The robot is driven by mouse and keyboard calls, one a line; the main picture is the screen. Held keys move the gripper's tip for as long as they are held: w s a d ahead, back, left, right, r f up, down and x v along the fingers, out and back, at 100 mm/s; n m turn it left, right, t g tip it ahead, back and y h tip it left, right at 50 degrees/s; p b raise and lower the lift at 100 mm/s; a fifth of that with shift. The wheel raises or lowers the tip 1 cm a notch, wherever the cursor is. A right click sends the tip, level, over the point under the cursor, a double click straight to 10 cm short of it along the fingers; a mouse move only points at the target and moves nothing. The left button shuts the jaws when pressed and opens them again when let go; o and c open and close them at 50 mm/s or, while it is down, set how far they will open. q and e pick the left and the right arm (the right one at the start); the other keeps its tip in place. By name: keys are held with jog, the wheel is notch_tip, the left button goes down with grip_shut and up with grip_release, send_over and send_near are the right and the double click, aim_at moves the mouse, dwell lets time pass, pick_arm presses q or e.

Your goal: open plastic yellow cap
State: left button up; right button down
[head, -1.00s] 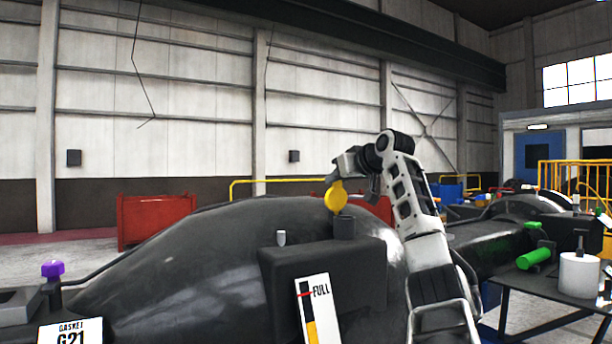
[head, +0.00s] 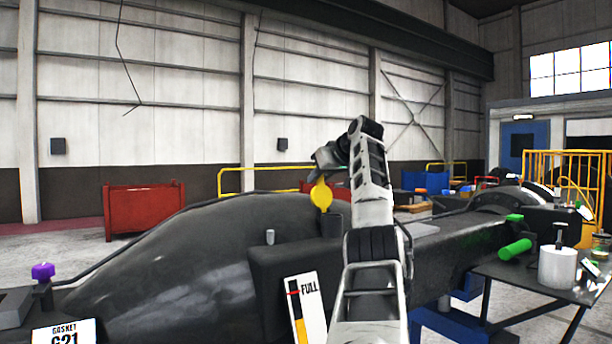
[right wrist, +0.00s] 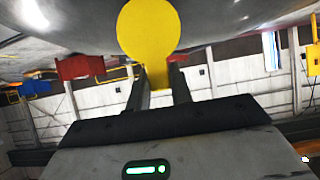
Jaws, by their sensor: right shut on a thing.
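The yellow cap (head: 321,195) is a flat round disc with a narrow tab. It stands just above and left of the short dark filler neck (head: 332,222) on the black casting (head: 190,250). My right gripper (head: 322,176) is shut on the cap's tab from above. In the right wrist view the yellow disc (right wrist: 152,32) shows beyond the fingers, with its tab between the two fingertips (right wrist: 158,88). Whether the cap still touches the neck cannot be told. My left gripper is not in view.
A FULL level gauge (head: 306,308) is on the front of the black box below the neck. A purple knob (head: 43,272) stands at the left. A table (head: 540,277) at the right holds a white cylinder (head: 557,268) and a green cylinder (head: 515,249).

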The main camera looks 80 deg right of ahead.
jog(key=c, duration=1.2)
grip_release()
jog(key=shift+w+d, duration=0.1)
jog(key=shift+c, duration=0.2)
jog(key=b+v, duration=0.2)
jog(key=v, duration=1.4)
jog(key=shift+b, duration=0.3)
